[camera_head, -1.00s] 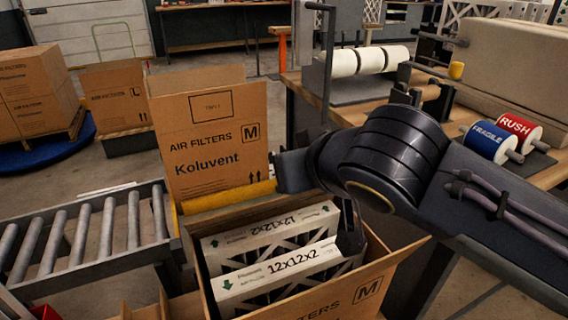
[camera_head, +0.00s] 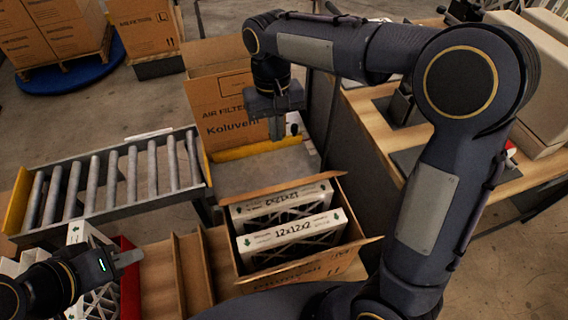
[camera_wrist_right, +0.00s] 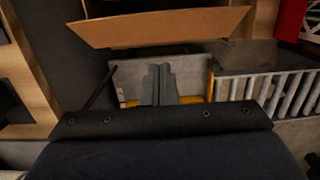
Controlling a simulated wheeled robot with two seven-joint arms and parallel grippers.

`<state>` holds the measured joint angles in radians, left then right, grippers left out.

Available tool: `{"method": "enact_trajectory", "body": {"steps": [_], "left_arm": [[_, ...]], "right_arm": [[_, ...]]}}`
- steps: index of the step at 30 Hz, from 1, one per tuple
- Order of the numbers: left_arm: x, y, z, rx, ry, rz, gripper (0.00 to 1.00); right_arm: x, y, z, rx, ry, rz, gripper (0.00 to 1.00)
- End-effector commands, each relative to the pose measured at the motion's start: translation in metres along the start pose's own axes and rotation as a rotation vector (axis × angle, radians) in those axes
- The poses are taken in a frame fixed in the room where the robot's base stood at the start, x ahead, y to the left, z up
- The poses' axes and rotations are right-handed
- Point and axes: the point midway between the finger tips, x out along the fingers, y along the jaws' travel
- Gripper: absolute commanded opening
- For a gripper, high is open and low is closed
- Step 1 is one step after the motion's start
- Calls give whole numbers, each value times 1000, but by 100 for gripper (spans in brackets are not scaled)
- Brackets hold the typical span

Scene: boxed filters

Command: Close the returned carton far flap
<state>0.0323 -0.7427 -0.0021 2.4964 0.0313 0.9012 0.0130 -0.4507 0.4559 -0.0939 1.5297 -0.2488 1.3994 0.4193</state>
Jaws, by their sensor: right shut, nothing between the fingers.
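The open brown carton (camera_head: 343,270) stands on the bench in the head view, holding white 12x12x2 filters (camera_head: 290,233). Its far flap (camera_head: 275,192) shows as a narrow brown strip behind the filters, not folded over them. In the right wrist view, a wide brown flap (camera_wrist_right: 160,27) sticks out above the fingers, apart from them. My right gripper (camera_head: 276,128) is shut and empty, pointing down beyond the carton's far side; its fingers (camera_wrist_right: 161,84) show together in the wrist view. My left gripper (camera_head: 128,258) is at the lower left, away from the carton; its jaw gap is unclear.
A Koluvent carton (camera_head: 218,112) stands behind my right gripper. A roller conveyor (camera_head: 115,180) lies to the left. Loose white filters (camera_head: 88,235) and a red bin (camera_head: 131,285) are near my left gripper. A wooden worktable (camera_head: 375,130) stands at right.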

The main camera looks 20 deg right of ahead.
Motion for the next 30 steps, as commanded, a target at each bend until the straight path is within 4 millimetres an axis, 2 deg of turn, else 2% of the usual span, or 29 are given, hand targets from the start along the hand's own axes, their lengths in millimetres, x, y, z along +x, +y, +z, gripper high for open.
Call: {"method": "enact_trajectory", "body": {"steps": [15, 21, 30], "left_arm": [[0, 0, 0, 0, 0, 0, 29], [-3, 2, -2, 0, 0, 0, 29], [-4, 2, -2, 0, 0, 0, 29]], "right_arm": [[100, 1, 2, 1, -3, 1, 0], [117, 0, 22, -1, 1, 2, 0], [124, 0, 28, 1, 3, 0, 0]]}}
